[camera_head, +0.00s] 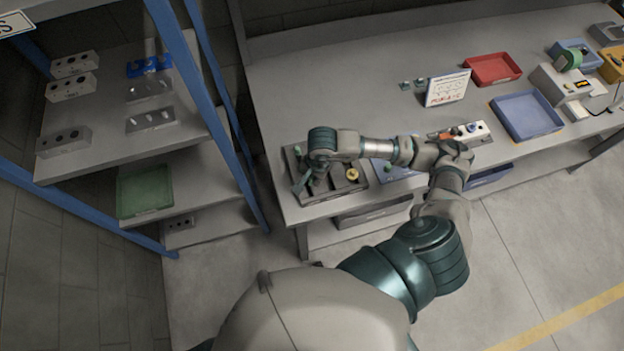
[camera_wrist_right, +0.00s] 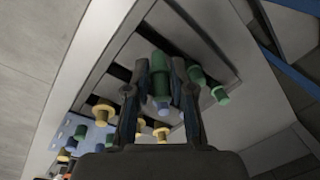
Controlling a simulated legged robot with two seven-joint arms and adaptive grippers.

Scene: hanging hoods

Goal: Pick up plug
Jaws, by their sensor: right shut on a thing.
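My right gripper (camera_head: 306,182) is over the dark slotted holder (camera_head: 343,190) at the bench's near left corner. In the right wrist view its two fingers (camera_wrist_right: 160,72) are closed on a green plug (camera_wrist_right: 160,88) with a pale blue end. Whether that plug is clear of the holder I cannot tell. Another green plug (camera_wrist_right: 220,93) stands just right of the fingers. Yellow plugs (camera_wrist_right: 103,112) stand to the left and below, and one yellow plug (camera_head: 352,175) also shows in the head view. My left gripper is out of view.
A blue plate (camera_head: 395,172) lies right of the holder, partly behind my forearm. A small sign (camera_head: 446,88), a red tray (camera_head: 492,69) and a blue tray (camera_head: 526,115) are further right on the bench (camera_head: 330,90). A blue-framed shelf (camera_head: 185,85) stands at left.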

